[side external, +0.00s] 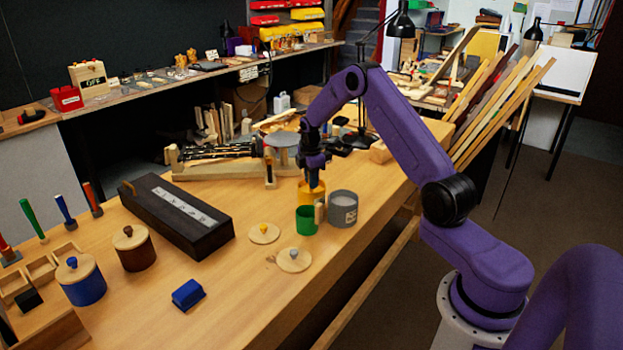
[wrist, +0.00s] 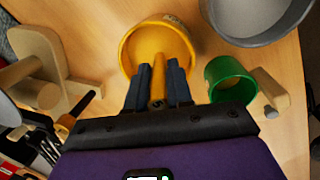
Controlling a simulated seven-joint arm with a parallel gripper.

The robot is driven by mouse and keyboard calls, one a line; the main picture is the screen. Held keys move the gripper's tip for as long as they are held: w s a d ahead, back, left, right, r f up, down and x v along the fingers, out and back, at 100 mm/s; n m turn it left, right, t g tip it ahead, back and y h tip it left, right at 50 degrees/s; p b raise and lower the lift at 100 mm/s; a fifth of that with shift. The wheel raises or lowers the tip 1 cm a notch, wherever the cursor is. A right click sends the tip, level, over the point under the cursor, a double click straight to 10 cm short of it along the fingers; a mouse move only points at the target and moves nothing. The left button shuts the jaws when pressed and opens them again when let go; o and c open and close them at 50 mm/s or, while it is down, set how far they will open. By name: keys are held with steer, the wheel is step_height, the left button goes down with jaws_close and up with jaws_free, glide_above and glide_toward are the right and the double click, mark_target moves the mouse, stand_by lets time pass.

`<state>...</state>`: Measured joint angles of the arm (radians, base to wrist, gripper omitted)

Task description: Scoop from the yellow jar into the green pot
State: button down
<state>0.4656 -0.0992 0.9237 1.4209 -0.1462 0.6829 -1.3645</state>
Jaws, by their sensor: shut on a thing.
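The yellow jar (side external: 309,196) stands on the bench and is open at the top. In the wrist view the jar (wrist: 127,52) lies just past my fingertips. My gripper (side external: 314,182) is over the jar, pointing down. In the wrist view my gripper (wrist: 160,75) is shut on a narrow yellow-orange handle (wrist: 157,86). The handle's far end meets the jar's rim area; I cannot see a scoop bowl or the jar's contents clearly. The green pot (side external: 306,220) stands open beside the jar, and it shows right of my fingers in the wrist view (wrist: 217,69).
A grey pot (side external: 343,212) stands close to the green pot, with a small wooden piece (wrist: 270,90) beside the green one. Two round lids (side external: 264,234) (side external: 294,262) lie in front. A wooden stand (side external: 215,170) is behind. A black box (side external: 178,215) and blue block (side external: 188,294) lie left.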

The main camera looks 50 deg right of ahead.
stand_by(0.3)
step_height(320, 180, up, 14)
steer(key=shift+f, duration=0.15)
stand_by(1.1)
steer(key=shift+a, duration=0.1)
stand_by(0.3)
steer(key=s+a+f+y, duration=0.1)
steer(key=s+a, duration=0.2)
steer(key=a, duration=0.2)
steer(key=s+a+f, duration=0.2)
steer(key=a, duration=0.3)
steer(key=w+d+f+g+y, duration=0.1)
steer(key=d+f+g+y, duration=0.3)
steer(key=y, duration=0.6)
steer(key=shift+d+f+g, duration=0.3)
steer(key=shift+d+f, duration=0.1)
steer(key=shift+f, duration=0.9)
steer(key=shift+w, duration=0.1)
steer(key=shift+a, duration=0.1)
